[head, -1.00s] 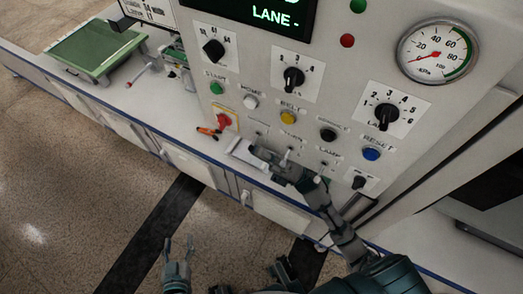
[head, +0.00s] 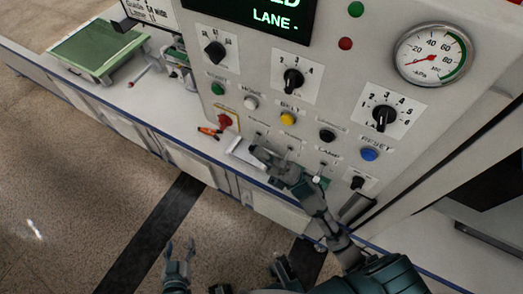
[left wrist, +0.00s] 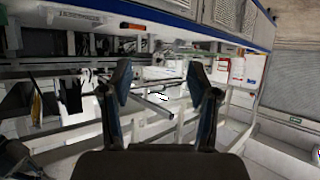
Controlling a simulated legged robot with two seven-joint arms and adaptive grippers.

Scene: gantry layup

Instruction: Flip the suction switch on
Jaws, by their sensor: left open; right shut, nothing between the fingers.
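The grey control panel (head: 335,88) has a row of small toggle switches below its coloured buttons. Small labels stand over the switches; I cannot read most of them clearly, and the one near the right reads as LAMP (head: 327,154). My right gripper (head: 256,152) is shut and empty, right in front of the left part of this row. It hides part of the row, and I cannot tell whether it touches a switch. The suction switch's position cannot be made out. My left gripper (head: 180,246) is open and empty, low over the floor; its fingers also show in the left wrist view (left wrist: 163,98).
The pressure gauge (head: 432,53) has its needle at the low end. A red knob (head: 224,121), black rotary knobs (head: 383,117) and a blue button (head: 369,154) stick out nearby. An orange tool (head: 209,133) lies on the counter beside the panel. A green tray (head: 92,48) stands far left.

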